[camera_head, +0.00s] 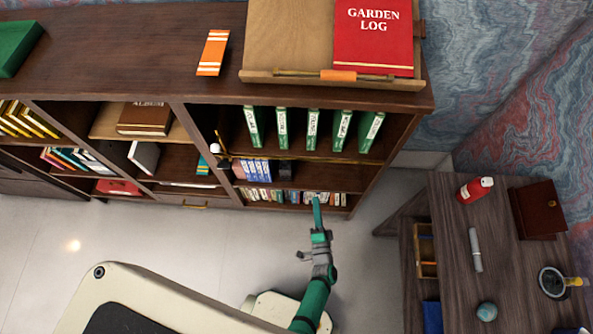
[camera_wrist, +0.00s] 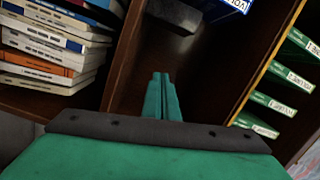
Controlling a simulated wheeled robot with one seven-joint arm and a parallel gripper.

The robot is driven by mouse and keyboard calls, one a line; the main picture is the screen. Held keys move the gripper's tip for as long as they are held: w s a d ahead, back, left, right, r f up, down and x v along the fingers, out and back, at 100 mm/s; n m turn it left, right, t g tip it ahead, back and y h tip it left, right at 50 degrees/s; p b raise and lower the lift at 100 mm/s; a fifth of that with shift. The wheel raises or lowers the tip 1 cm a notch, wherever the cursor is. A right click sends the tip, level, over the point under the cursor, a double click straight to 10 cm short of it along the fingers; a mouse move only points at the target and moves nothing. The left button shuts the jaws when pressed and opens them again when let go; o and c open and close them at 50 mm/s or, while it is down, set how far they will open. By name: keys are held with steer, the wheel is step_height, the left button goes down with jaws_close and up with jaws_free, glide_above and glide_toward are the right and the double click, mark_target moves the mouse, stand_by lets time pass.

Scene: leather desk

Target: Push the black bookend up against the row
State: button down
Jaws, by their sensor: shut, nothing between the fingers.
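The black bookend (camera_head: 285,170) stands on the middle shelf of the right-hand bay, just right of the row of blue volumes (camera_head: 251,169). A narrow dark gap seems to lie between them. In the wrist view the bookend (camera_wrist: 176,14) is a dark grey block at the top, partly cut off, with a blue and white volume (camera_wrist: 236,4) to its right. My gripper (camera_head: 316,201) is shut and empty, in front of the bay and right of the bookend. Its fingertips (camera_wrist: 161,76) point towards the shelf and appear apart from the bookend.
Green binders (camera_head: 313,129) stand on the shelf above. Small books (camera_head: 292,197) fill the shelf below; several show at left in the wrist view (camera_wrist: 45,50). A brass rail (camera_head: 300,158) runs along the upper shelf edge. The middle shelf right of the bookend looks clear.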

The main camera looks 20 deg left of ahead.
mark_target(286, 165)
steer(key=shift+m+g+y, duration=0.3)
steer(key=shift+m+y, duration=0.4)
steer(key=shift+m, duration=0.2)
steer(key=x, duration=0.5)
steer(key=f+x, duration=0.1)
steer(key=x, duration=0.9)
steer(key=shift+a+f, duration=0.3)
steer(key=shift+a, duration=0.1)
steer(key=a, duration=0.1)
steer(key=s+a, duration=0.1)
steer(key=a, duration=0.1)
steer(key=shift+s+f, duration=0.1)
steer(key=shift+s+a, duration=0.15)
steer(key=shift+a, duration=0.2)
steer(key=shift+a, duration=0.1)
